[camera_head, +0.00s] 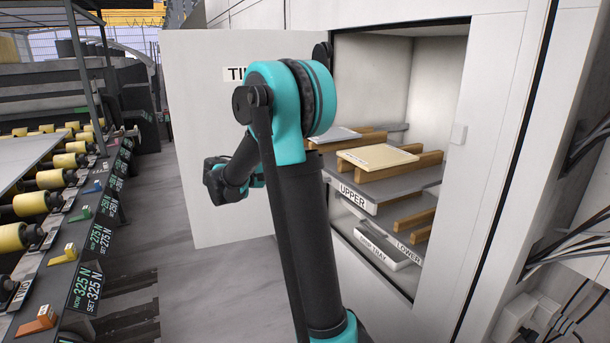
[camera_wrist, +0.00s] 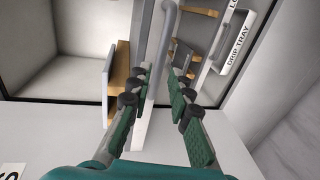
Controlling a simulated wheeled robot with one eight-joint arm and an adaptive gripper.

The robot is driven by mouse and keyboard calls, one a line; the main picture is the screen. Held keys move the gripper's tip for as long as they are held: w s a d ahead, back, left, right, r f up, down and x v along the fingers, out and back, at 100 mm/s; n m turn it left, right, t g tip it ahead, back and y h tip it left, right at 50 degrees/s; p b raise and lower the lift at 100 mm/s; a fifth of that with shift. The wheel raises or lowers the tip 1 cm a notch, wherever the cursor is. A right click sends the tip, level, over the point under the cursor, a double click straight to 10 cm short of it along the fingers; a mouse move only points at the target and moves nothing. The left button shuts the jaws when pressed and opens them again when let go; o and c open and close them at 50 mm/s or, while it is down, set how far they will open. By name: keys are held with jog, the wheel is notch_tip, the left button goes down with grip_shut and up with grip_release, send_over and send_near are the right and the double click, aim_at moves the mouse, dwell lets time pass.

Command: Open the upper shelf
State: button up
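The upper shelf (camera_head: 385,187) is a grey panel with a white "UPPER" label on its front edge, inside the open white cabinet in the head view. It carries wooden bars and a pale board (camera_head: 377,157). In the wrist view, a grey tubular handle (camera_wrist: 170,22) runs along the shelf front. My gripper (camera_wrist: 159,72) points at this front, with its two green-padded fingers apart on either side of the handle's line. Whether the pads touch the handle cannot be told.
The cabinet door (camera_head: 205,130) stands open at left. Below the upper shelf are a lower shelf with wooden bars (camera_head: 414,222) and a white drip tray (camera_head: 385,250). A roller conveyor (camera_head: 45,180) runs along the far left. The cabinet's right wall is close by.

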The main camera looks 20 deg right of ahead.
jog(key=v, duration=0.5)
jog(key=shift+a, duration=0.35)
jog(key=s+f+t+y, duration=0.1)
jog(key=s+f+y, duration=1)
jog(key=s+f, duration=0.75)
jog(key=s+a+f+m+t+y, duration=0.1)
jog(key=s+a+f+y, duration=0.3)
jog(key=s+a+f, duration=0.2)
jog(key=shift+s+a+t+y, duration=0.3)
jog(key=shift+s+a+t, duration=0.1)
jog(key=shift+s+a, duration=0.3)
